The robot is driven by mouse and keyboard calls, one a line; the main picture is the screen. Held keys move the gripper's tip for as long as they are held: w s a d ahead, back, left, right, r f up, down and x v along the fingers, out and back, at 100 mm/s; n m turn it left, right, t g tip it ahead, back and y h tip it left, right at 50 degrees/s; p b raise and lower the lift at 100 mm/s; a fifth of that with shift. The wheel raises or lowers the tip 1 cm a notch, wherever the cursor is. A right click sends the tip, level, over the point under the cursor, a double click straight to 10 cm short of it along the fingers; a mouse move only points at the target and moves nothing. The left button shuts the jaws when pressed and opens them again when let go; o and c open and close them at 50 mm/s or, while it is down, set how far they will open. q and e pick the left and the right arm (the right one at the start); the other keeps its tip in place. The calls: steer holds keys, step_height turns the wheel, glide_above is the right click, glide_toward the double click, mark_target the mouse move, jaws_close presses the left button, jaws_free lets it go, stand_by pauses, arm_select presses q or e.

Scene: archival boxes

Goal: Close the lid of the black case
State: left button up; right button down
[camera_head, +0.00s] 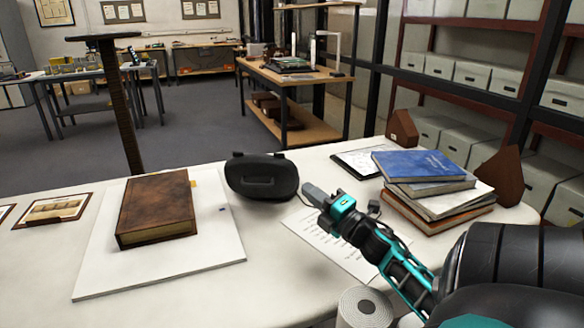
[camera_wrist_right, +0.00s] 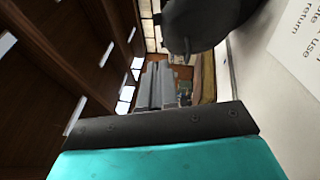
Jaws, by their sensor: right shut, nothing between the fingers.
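The black case (camera_head: 262,178) stands on the white table, right of the brown book, with a handle-like recess on the side facing me. I cannot tell how far its lid is open. Its dark rounded body also shows at the top of the right wrist view (camera_wrist_right: 208,22). My right gripper (camera_head: 311,192), teal and black with grey fingers, is shut and empty. Its fingertips are just right of the case, over a printed sheet, and I see no clear contact. The shut fingers also show in the right wrist view (camera_wrist_right: 160,85). My left gripper is out of view.
A brown book (camera_head: 157,208) lies on a white board (camera_head: 215,235) to the left. A printed sheet (camera_head: 330,240) lies under my right gripper. A stack of books (camera_head: 430,175) and brown wedge-shaped blocks (camera_head: 402,128) are at the right. A white roll (camera_head: 365,308) is at the front.

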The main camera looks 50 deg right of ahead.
steer(key=b, duration=0.2)
glide_toward(280, 156)
steer(key=w+a, duration=0.2)
steer(key=w, duration=0.2)
steer(key=shift+w+d+r, duration=0.15)
steer(key=shift+w+d, duration=0.1)
steer(key=shift+d, duration=0.25)
steer(key=shift+w+d+r, duration=0.1)
steer(key=shift+w+d, duration=0.15)
steer(key=shift+d, duration=0.25)
steer(key=shift+w+d+r+b, duration=0.15)
steer(key=shift+w+d+b, duration=0.15)
steer(key=shift+d+b, duration=0.1)
steer(key=shift+r, duration=0.1)
